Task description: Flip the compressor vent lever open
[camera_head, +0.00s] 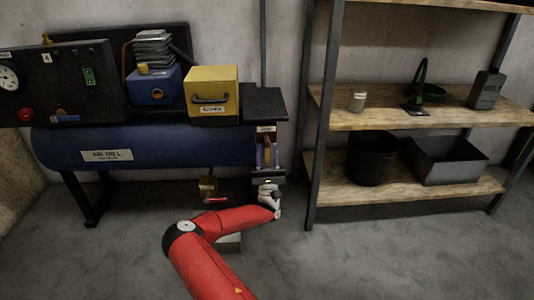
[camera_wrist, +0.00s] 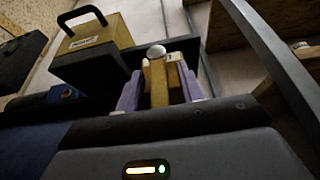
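A brass-yellow upright lever (camera_wrist: 158,82) with a pale round knob stands at the right end of the compressor. In the head view it is a small brown upright piece (camera_head: 267,152) below a small label. My gripper (camera_head: 267,156) points up at it from below, its two purple fingers on either side. In the wrist view the gripper (camera_wrist: 160,92) has its fingers apart, with the lever between them. I cannot tell whether either finger touches it. The lever's lower part is hidden behind my gripper body. The compressor's blue tank (camera_head: 150,146) lies to the left.
A yellow box (camera_head: 211,92) and a blue box (camera_head: 154,86) stand on the compressor's top. A small valve with a red handle (camera_head: 216,200) hangs below the tank. A shelf rack post (camera_head: 324,120) stands close on the right. The floor in front is mostly clear.

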